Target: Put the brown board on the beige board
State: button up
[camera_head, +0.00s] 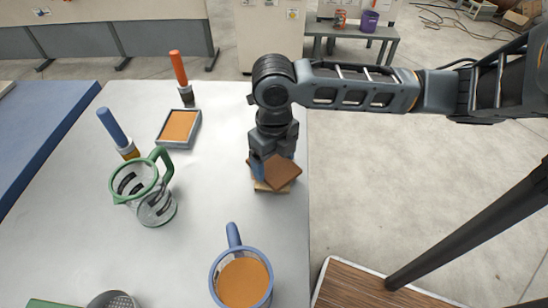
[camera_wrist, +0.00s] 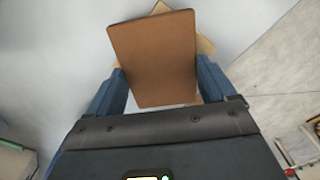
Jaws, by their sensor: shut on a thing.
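The brown board (camera_head: 283,172) is between the fingers of my gripper (camera_head: 269,168), close to the right edge of the white table. In the wrist view the brown board (camera_wrist: 152,62) fills the space between my blue fingers (camera_wrist: 160,88), which are shut on it. The beige board (camera_head: 268,187) lies on the table under the brown board and is mostly hidden by it. Its corners show past the brown board in the wrist view (camera_wrist: 205,45). The two boards are turned relative to each other. I cannot tell whether they touch.
A glass pitcher with a green rim (camera_head: 146,190), a blue mug (camera_head: 240,278), a grey tray with orange filling (camera_head: 179,129), a blue-handled brush (camera_head: 117,133) and an orange-handled brush (camera_head: 181,76) stand on the table (camera_head: 215,190). The table between the pitcher and my gripper is clear.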

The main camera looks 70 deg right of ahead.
aim_at(274, 165)
jog(key=shift+f, duration=0.15)
jog(key=o, duration=0.9)
jog(key=shift+c, duration=0.2)
notch_tip(274, 165, up, 12)
